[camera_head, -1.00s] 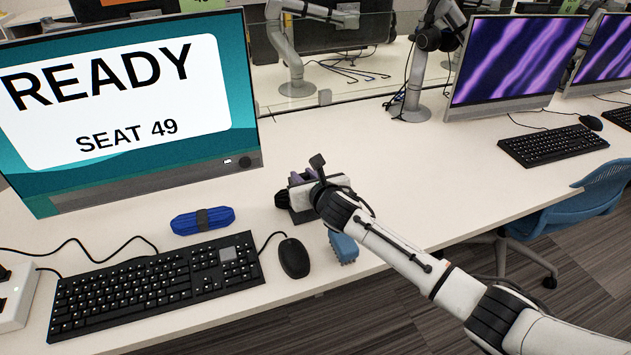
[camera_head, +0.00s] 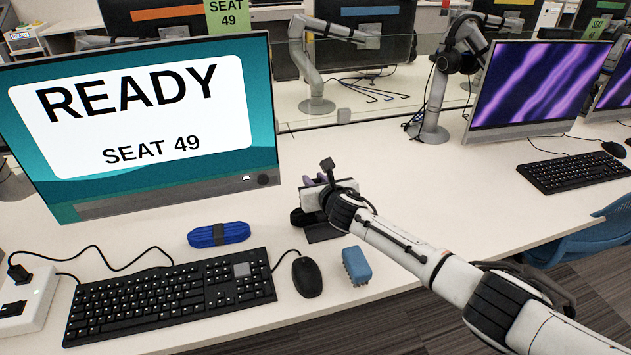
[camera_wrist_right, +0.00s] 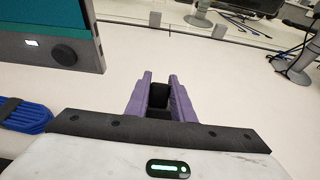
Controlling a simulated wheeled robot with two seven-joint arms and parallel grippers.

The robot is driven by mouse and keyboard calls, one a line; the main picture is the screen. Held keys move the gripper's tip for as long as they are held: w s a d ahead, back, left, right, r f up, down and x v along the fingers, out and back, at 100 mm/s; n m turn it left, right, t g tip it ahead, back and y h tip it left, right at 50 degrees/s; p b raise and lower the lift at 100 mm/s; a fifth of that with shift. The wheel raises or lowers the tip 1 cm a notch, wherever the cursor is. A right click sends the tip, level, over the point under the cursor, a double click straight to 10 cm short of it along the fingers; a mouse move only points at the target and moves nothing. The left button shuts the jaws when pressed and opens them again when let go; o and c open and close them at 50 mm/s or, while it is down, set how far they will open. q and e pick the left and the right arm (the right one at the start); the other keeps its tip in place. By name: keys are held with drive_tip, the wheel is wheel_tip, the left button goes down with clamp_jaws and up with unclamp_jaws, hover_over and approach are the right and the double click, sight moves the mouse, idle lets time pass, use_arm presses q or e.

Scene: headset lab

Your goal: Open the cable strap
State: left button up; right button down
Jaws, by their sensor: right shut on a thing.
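The blue cable bundle (camera_head: 235,231) lies on the desk between the monitor and the keyboard. A black strap (camera_head: 217,235) is wrapped around its middle. The bundle also shows at the left edge of the right wrist view (camera_wrist_right: 24,114). My right gripper (camera_head: 314,181) is over the desk to the right of the bundle, clear of it. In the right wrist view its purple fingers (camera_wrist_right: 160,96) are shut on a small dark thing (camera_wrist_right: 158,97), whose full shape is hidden. My left gripper is not in view.
A black keyboard (camera_head: 170,297) and mouse (camera_head: 307,277) lie in front of the bundle. A blue block (camera_head: 356,265) sits near the desk's front edge. A dark thing (camera_head: 303,218) is beside my right gripper. The monitor (camera_head: 150,190) stands behind.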

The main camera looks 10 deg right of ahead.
drive_tip(key=shift+w+r, duration=0.1)
drive_tip(key=shift+r, duration=0.1)
drive_tip(key=c, duration=1.5)
unclamp_jaws()
drive_tip(key=shift+f, duration=0.2)
drive_tip(key=shift+s+d+r+p, duration=0.1)
drive_tip(key=shift+s+r+p, duration=0.1)
drive_tip(key=shift+s+p, duration=0.15)
drive_tip(key=p+v, duration=0.2)
drive_tip(key=v, duration=0.6)
drive_tip(key=shift+s, duration=0.1)
drive_tip(key=shift+s+r, duration=0.25)
drive_tip(key=shift+s, duration=0.4)
